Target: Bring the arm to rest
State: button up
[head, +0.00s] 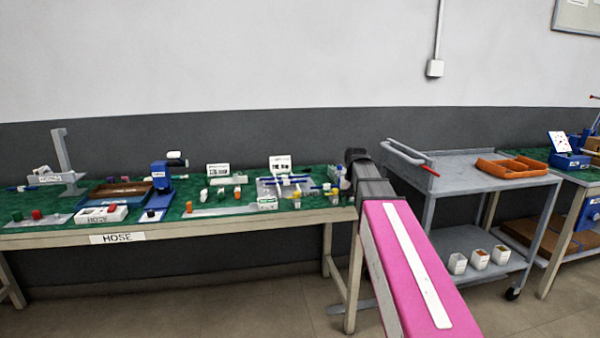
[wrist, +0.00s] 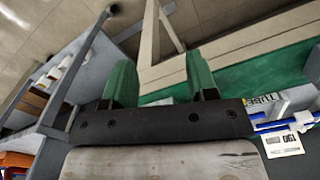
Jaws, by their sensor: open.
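My gripper (wrist: 161,80) shows in the wrist view as two green fingers standing well apart on a dark bar. Nothing is between them; the floor and table frame show past the gap. In the head view my pink arm reaches up from the bottom right and ends in a dark wrist near the right end of the green-topped table (head: 215,212). The fingers cannot be made out there. In the wrist view the table's green top (wrist: 262,75) lies to the right of the fingers.
A grey cart (head: 455,183) with an orange tray (head: 512,168) stands right of my arm; its lower shelf holds white cups (head: 480,259). A rack with blue-capped items (head: 283,186) sits close left of my wrist. Left on the table are a blue device (head: 161,180) and a grey stand (head: 66,160).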

jog(key=s+f, duration=0.9)
jog(key=f, duration=0.4)
jog(key=s+f+n, duration=0.1)
jog(key=s+f, duration=0.8)
jog(key=f, duration=0.4)
jog(key=shift+s, duration=0.3)
jog(key=shift+o, duration=0.4)
jog(key=shift+f, duration=0.1)
